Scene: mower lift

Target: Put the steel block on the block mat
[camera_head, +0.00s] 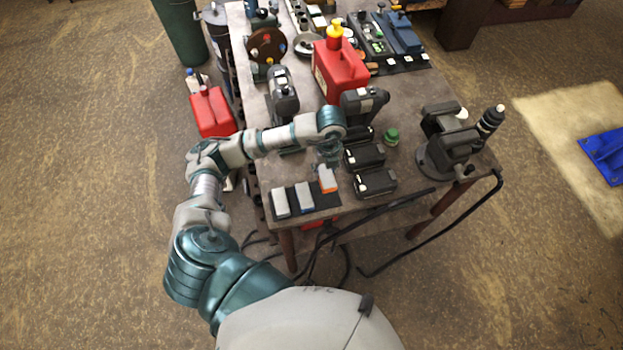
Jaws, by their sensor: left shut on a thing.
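The block mat (318,207) is a dark strip at the near left corner of the table. Two pale blocks stand on it: one plain grey-white (280,204) at the left and one with a blue side (304,197) in the middle. My left gripper (328,167) reaches down from above at the mat's right part. It is shut on a block with orange and pale grey faces, which I take to be the steel block (327,183). The fingers partly hide its top. I cannot tell whether its underside touches the mat. My right gripper is not in view.
Black battery-like units (375,182) stand just right of the held block. A green-capped jar (391,136), a red canister (340,70) and a dark vise-like machine (449,143) stand on the table (420,190). A black hose hangs past the near edge.

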